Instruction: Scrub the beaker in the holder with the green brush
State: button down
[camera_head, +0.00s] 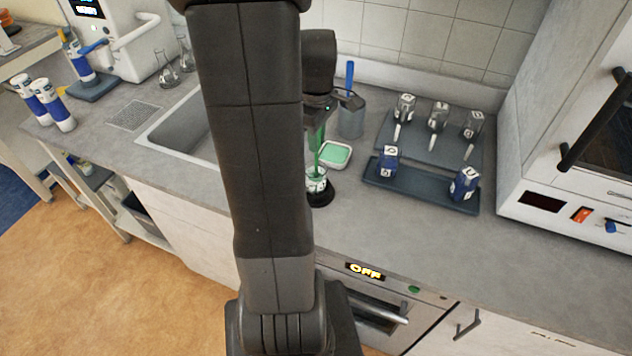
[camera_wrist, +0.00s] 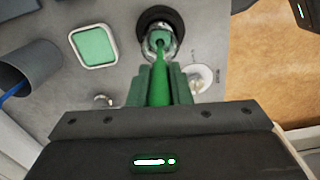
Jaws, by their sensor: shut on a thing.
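My gripper (camera_head: 318,120) is shut on the green brush (camera_head: 316,148), which points down toward the counter. In the wrist view my gripper's fingers (camera_wrist: 160,90) close around the brush handle (camera_wrist: 158,78). The glass beaker (camera_head: 316,182) stands in the round black holder (camera_head: 322,196) on the counter. The lower end of the brush reaches into the beaker's mouth; the beaker (camera_wrist: 162,40) and the holder (camera_wrist: 153,16) also show in the wrist view. How deep the brush sits, and whether it touches the glass, I cannot tell.
A tray with a green pad (camera_head: 335,154) lies behind the holder. A grey cup (camera_head: 351,120) with a blue-handled tool stands farther back. Dark racks (camera_head: 420,186) with labelled bottles are at right. The sink (camera_head: 180,128) is left, partly hidden by my arm.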

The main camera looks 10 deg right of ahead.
dwell(0.4)
jog(key=shift+r+p, duration=0.7)
jog(key=shift+r, duration=5.1)
